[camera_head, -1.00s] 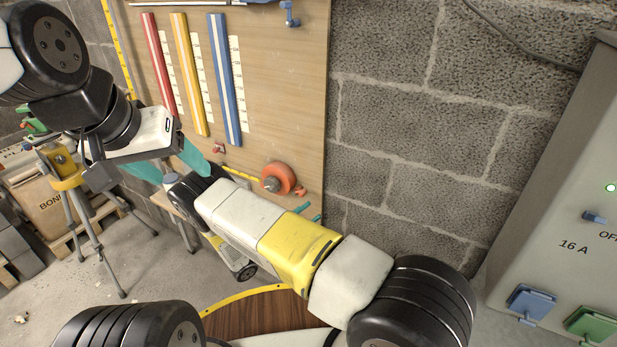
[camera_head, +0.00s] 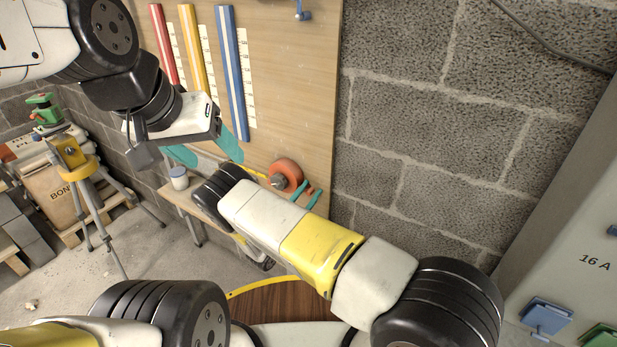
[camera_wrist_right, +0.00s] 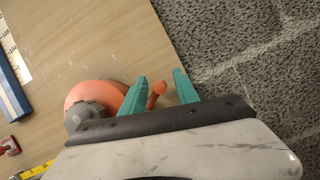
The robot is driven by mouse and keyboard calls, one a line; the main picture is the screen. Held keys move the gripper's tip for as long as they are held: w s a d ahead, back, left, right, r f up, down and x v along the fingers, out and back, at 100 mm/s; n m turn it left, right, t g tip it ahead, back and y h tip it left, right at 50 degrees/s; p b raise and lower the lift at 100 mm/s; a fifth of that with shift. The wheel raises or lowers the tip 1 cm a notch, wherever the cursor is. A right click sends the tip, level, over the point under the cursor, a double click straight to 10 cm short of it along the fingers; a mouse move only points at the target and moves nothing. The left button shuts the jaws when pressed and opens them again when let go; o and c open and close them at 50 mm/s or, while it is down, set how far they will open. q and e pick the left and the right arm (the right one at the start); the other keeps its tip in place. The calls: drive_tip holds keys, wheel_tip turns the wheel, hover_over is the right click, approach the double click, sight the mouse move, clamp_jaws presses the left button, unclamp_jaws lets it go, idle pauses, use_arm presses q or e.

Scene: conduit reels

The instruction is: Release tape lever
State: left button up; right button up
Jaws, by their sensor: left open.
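An orange tape reel (camera_head: 286,173) with a grey hub is mounted low on the wooden board; it also shows in the right wrist view (camera_wrist_right: 97,97). Beside it, a small lever with an orange knob (camera_wrist_right: 157,90) stands between the teal fingers of my right gripper (camera_wrist_right: 160,80). Those fingers are apart, and I cannot tell whether either touches the lever. In the head view my right gripper (camera_head: 306,194) is just right of the reel and hides the lever. My left gripper (camera_head: 206,150) is open and empty, left of the reel, in front of the board.
Red, yellow and blue strips (camera_head: 231,75) hang on the board (camera_head: 290,80). A yellow tape (camera_wrist_right: 38,170) runs along its lower part. A white cup (camera_head: 179,178) stands on a bench at left. A grey electrical cabinet (camera_head: 565,220) is at right; bare block wall lies between.

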drive_tip(key=shift+d, duration=0.1)
clamp_jaws()
drive_tip(key=shift+r+n+y, duration=0.1)
drive_tip(key=shift+n+y, duration=0.2)
drive_tip(key=shift+n, duration=0.5)
drive_tip(key=n, duration=0.1)
drive_tip(key=n+t+y, duration=0.1)
drive_tip(key=n, duration=0.1)
drive_tip(key=shift+w+a+r+n+t+y, duration=0.25)
drive_tip(key=shift+a+r+n+t+y, duration=0.05)
drive_tip(key=shift+a+r, duration=0.05)
drive_tip(key=shift+w+a+r+n+t+y, duration=0.15)
drive_tip(key=shift+n+y, duration=0.25)
drive_tip(key=shift+n, duration=0.45)
drive_tip(key=shift+w+a+r+n+t+y, duration=0.1)
drive_tip(key=shift+n+t+y, duration=0.25)
drive_tip(key=shift+n, duration=0.45)
drive_tip(key=shift+w+a+r+n+t+y, duration=0.15)
drive_tip(key=shift+n+y, duration=0.3)
drive_tip(key=shift+n, duration=0.4)
unclamp_jaws()
drive_tip(key=shift+a, duration=0.1)
